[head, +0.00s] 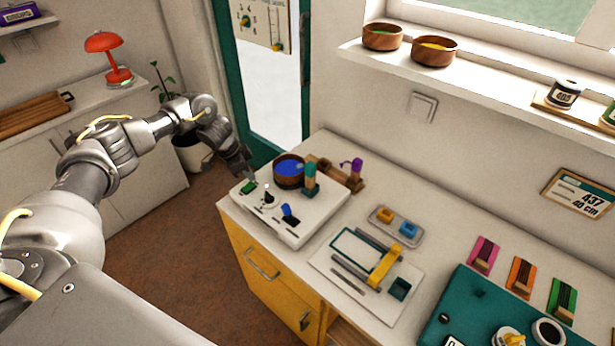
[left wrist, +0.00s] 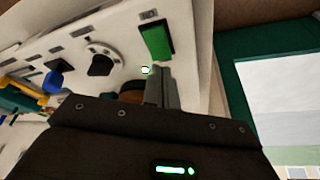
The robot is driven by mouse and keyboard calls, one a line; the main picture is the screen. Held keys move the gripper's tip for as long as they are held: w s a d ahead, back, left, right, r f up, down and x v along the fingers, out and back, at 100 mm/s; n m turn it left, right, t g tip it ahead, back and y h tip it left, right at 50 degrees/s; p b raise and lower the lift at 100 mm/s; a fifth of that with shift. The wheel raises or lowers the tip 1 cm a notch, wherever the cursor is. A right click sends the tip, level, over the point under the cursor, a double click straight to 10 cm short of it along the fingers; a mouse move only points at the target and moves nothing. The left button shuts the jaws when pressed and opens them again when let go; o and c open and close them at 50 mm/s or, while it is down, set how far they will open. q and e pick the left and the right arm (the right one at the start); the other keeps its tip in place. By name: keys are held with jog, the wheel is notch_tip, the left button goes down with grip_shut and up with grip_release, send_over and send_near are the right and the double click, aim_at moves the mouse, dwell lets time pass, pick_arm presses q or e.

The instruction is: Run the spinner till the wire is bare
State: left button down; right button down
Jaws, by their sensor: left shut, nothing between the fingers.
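The spinner is a white box (head: 305,222) at the left end of the counter. It carries a brown bowl of blue beads (head: 289,168), a green rocker or button (head: 249,187), a black knob (head: 268,198) and a blue lever (head: 290,214). A teal-capped post (head: 310,176) stands beside the bowl. My left gripper (head: 246,174) is shut and empty, just over the box's left corner near the green button. In the left wrist view its fingers (left wrist: 162,72) point toward the green button (left wrist: 156,39), beside a small lit lamp (left wrist: 145,70). I cannot make out the wire. My right gripper is out of view.
A wooden stand with a purple top (head: 352,172) is behind the spinner. A tray with yellow and blue blocks (head: 397,226) and a white board with a yellow bar (head: 384,267) lie to the right. A teal mat (head: 470,300) is farther right. Yellow drawers (head: 262,263) are below.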

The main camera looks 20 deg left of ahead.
pick_arm(q)
jog(key=shift+f, duration=0.2)
jog(key=shift+f+b, duration=0.45)
jog(key=shift+f, duration=0.2)
notch_tip(320, 180, up, 5)
jog(key=p, duration=0.5)
jog(key=shift+r, duration=0.15)
dwell(0.4)
